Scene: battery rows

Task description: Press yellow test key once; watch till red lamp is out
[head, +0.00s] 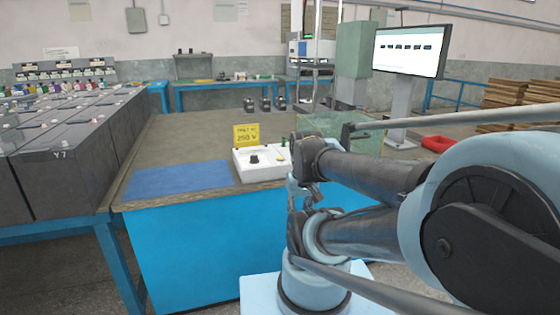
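A white box (262,166) with a black knob (254,158) sits near the front edge of the bench, just left of my arm. A small greenish-yellow part (284,143) shows at its right back corner; I cannot tell if it is the yellow test key. No lit red lamp can be made out on the box. My arm crosses from the right. Small dark parts at its end, perhaps my gripper (309,191), show just right of the box. Its fingers cannot be made out.
A yellow 250 V sign (246,135) stands behind the box. A blue mat (178,179) lies left of it on the bench (190,133). Grey battery blocks (68,170) fill the left. A clear greenish case (340,128) stands behind my arm. A screen (410,51) is at back right.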

